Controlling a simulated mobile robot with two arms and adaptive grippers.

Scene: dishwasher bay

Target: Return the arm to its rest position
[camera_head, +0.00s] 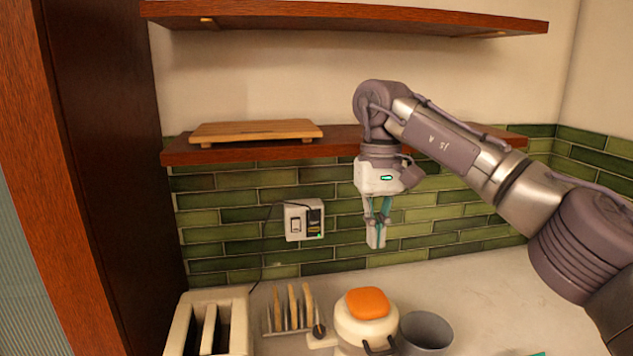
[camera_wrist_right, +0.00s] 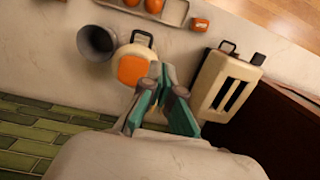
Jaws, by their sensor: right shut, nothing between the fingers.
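My right gripper (camera_head: 376,238) hangs from the right arm, pointing down, in front of the green tiled wall and above the counter. Its fingers are shut with nothing between them. The right wrist view also shows the closed fingers (camera_wrist_right: 158,72), with the counter items below and beyond them. The right arm reaches in from the right side of the head view, bent at the elbow near the lower shelf. My left gripper is not in either view.
The lower shelf (camera_head: 240,151) with a wooden board (camera_head: 255,130) is close behind the arm. Below stand a toaster (camera_head: 238,310), a toast rack (camera_head: 290,310), a cream appliance (camera_head: 352,328) with an orange top (camera_head: 367,303), and a grey cup (camera_head: 426,330).

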